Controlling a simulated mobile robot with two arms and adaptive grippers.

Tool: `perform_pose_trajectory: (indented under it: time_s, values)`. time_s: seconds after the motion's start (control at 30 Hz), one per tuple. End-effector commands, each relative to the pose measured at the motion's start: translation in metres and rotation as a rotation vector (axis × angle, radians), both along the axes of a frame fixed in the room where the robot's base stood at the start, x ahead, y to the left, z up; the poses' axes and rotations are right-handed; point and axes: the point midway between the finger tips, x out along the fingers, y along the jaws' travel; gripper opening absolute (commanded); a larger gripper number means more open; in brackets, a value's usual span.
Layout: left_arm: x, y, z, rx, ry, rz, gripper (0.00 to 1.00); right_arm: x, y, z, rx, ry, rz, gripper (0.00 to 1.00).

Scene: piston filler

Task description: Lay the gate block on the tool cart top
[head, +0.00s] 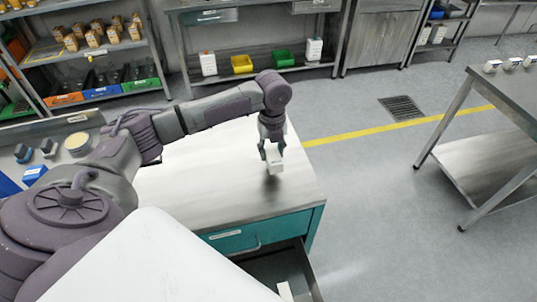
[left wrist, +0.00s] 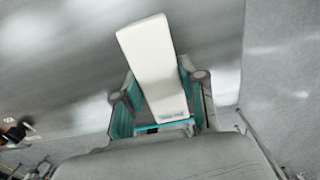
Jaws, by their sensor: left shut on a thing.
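The gate block is a white oblong block (head: 275,163) in my left gripper (head: 271,151), over the right part of the tool cart top (head: 195,185). The gripper points down, with its fingers on both sides of the block. A dark patch shows on the metal just below the block; I cannot tell whether it touches the top. In the left wrist view the block (left wrist: 152,60) sticks out between the teal-lined fingers of the left gripper (left wrist: 160,92), with grey metal behind it. My right gripper is not in view.
An open drawer (head: 310,270) at the cart's front holds a white piece (head: 285,291). The cart top around the block is clear. A metal table (head: 500,90) stands apart at the right. Shelves with bins (head: 243,64) line the back. Small items lie at the far left.

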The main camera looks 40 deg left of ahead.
Motion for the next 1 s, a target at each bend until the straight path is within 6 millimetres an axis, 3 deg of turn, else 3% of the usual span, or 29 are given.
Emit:
perform_pose_trajectory:
  time_s: [0.17, 0.43, 0.83, 0.87, 1.0]
  values:
    - [0.002, 0.009, -0.009, 0.0, 0.001, -0.001, 0.03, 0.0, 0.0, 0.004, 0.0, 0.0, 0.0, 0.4]
    - [0.002, 0.009, -0.043, 0.001, -0.001, 0.0, 0.03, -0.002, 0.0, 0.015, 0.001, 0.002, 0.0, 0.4]
    - [0.002, 0.009, -0.049, 0.001, -0.001, -0.001, 0.03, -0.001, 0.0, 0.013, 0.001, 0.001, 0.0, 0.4]
    - [0.002, 0.009, -0.05, 0.001, -0.001, -0.001, 0.42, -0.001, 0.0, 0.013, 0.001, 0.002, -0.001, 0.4]
    - [0.002, 0.009, -0.049, 0.001, -0.001, -0.001, 0.66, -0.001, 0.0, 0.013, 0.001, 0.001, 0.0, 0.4]
